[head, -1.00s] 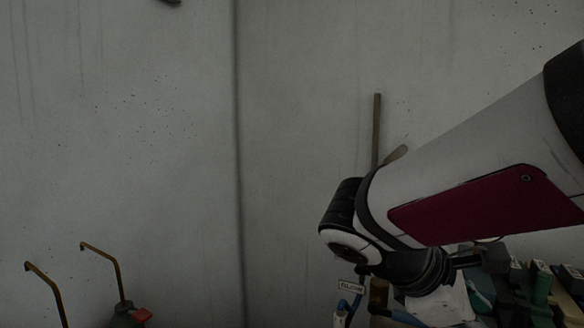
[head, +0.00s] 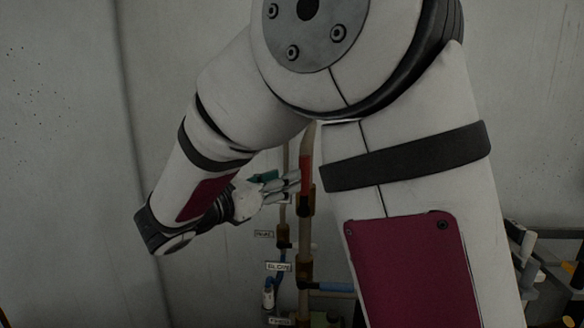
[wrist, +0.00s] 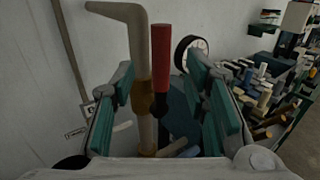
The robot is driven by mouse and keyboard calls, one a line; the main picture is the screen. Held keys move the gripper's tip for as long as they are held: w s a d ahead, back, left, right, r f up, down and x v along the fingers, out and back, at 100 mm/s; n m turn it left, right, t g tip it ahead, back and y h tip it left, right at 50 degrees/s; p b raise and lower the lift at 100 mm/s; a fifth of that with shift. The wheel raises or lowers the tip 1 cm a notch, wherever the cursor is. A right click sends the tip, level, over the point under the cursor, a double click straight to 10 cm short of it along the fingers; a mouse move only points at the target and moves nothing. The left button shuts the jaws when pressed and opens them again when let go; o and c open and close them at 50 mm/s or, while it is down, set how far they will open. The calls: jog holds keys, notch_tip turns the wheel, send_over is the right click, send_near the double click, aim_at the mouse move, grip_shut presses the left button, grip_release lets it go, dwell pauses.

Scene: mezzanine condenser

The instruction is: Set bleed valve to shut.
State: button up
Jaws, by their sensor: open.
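A red lever handle (head: 306,172) stands upright beside the vertical pipes in the head view. In the wrist view the red handle (wrist: 161,58) rises in the gap between my fingers, with a dark stem below it. A beige pipe (wrist: 136,50) with a brown fitting stands just left of it. My gripper (wrist: 160,92) is open, with teal pads on either side of the handle; I cannot tell whether any pad touches it. In the head view my gripper (head: 290,186) is just left of the handle. I cannot read which label belongs to this valve.
A round gauge (wrist: 190,50) stands right of the handle. A white label (head: 279,267) and a blue-handled fitting (head: 334,286) are lower on the pipes. Several bottles or rolls (wrist: 262,90) crowd a bench at the right. The wall at left is bare.

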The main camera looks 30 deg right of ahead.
aim_at(304, 192)
jog(key=p+x, duration=0.1)
jog(key=x, duration=0.7)
jog(key=shift+d, duration=0.15)
grip_shut()
